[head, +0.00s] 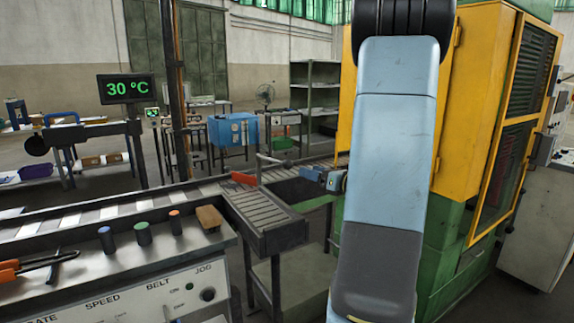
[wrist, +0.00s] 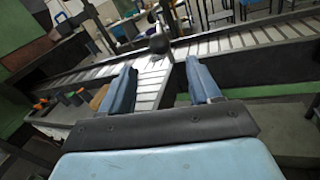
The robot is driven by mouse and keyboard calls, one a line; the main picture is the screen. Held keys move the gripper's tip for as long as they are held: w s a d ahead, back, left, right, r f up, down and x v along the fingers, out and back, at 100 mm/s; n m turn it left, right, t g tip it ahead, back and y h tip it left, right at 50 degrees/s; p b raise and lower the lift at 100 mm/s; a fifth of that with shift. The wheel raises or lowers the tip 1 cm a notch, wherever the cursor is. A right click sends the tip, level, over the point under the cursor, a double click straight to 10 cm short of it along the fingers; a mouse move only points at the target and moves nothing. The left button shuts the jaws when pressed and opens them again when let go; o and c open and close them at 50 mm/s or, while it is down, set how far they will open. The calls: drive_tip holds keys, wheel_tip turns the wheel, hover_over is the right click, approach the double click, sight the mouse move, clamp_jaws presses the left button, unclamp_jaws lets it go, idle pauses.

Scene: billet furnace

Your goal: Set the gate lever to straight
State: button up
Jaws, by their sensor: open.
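In the wrist view a dark round knob (wrist: 158,43), which looks like the gate lever's end, stands over the conveyor junction. It lies ahead of my open fingers and roughly in line with the gap between them. My gripper (wrist: 160,78) is open and empty, its two blue fingers spread apart. In the head view my gripper (head: 312,175) is partly hidden behind my arm. A red-orange gate plate (head: 243,178) stands at the conveyor junction, left of my gripper. A thin pale bar (head: 270,159) is beside it. The lever's exact setting is unclear.
The roller conveyor (head: 105,213) runs along the left, with a side branch (head: 262,212). A control console (head: 150,285) with coloured knobs and a brown block (head: 209,218) stands in front. The yellow furnace housing (head: 475,95) is close on the right. A display (head: 127,88) reads 30 °C.

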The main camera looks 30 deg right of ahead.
sight(283, 163)
drive_tip(key=x, duration=1.2)
drive_tip(key=shift+w+a, duration=0.1)
drive_tip(key=shift+w, duration=0.25)
drive_tip(key=shift+c, duration=0.3)
